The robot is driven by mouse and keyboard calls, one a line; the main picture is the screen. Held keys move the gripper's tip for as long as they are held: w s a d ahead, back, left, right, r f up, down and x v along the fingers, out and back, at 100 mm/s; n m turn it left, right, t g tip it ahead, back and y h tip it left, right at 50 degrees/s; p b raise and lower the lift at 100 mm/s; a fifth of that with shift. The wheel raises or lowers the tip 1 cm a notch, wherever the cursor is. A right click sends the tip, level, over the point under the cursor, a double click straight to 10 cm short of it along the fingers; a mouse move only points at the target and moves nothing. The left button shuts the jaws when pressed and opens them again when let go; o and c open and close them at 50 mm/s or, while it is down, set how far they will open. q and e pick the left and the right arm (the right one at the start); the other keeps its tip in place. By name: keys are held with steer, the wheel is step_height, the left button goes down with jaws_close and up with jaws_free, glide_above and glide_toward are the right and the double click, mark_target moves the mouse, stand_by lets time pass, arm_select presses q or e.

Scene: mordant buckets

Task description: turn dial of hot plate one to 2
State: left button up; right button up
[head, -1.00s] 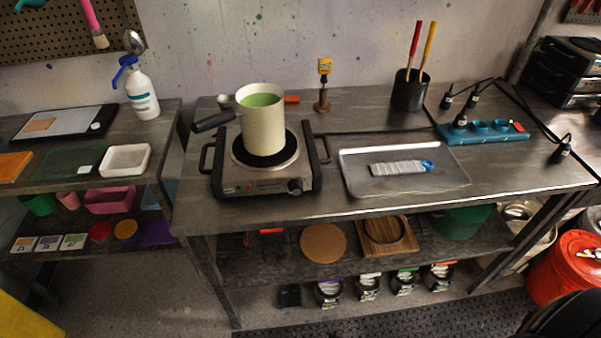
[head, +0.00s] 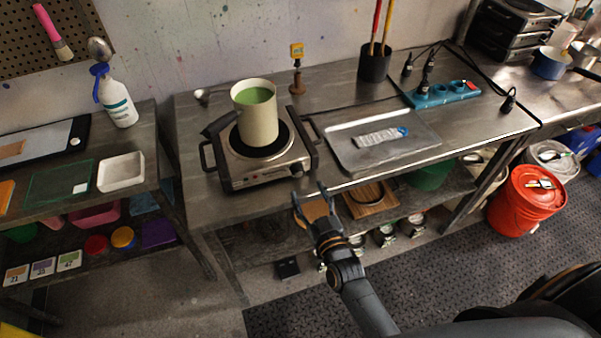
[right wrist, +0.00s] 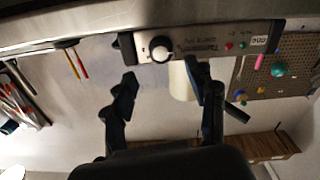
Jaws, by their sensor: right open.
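The hot plate (head: 232,176) stands on the metal bench, a silver box with a black round burner. Its dial (head: 297,170) is on the right of the front panel. In the right wrist view, which is upside down, the dial (right wrist: 160,48) is a pale round knob on the panel (right wrist: 205,41), with a small label that seems to read ONE. The dial's setting is too small to read. My right gripper (head: 311,196) is open and empty in front of the dial, apart from it. In the wrist view its fingers (right wrist: 160,88) spread either side below the dial. My left gripper is out of view.
A cream pot (head: 258,122) with green liquid stands on the burner, its dark handle pointing left. A metal tray (head: 405,152) with a strip lies to the right. A blue power strip (head: 440,94) is behind it. The bench's front edge is close to my gripper.

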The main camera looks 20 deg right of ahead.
mark_target(299, 174)
steer(key=w, duration=0.7)
steer(key=shift+a+p, duration=0.2)
steer(key=shift+p, duration=0.2)
steer(key=shift+s, duration=0.1)
steer(key=c, duration=1.2)
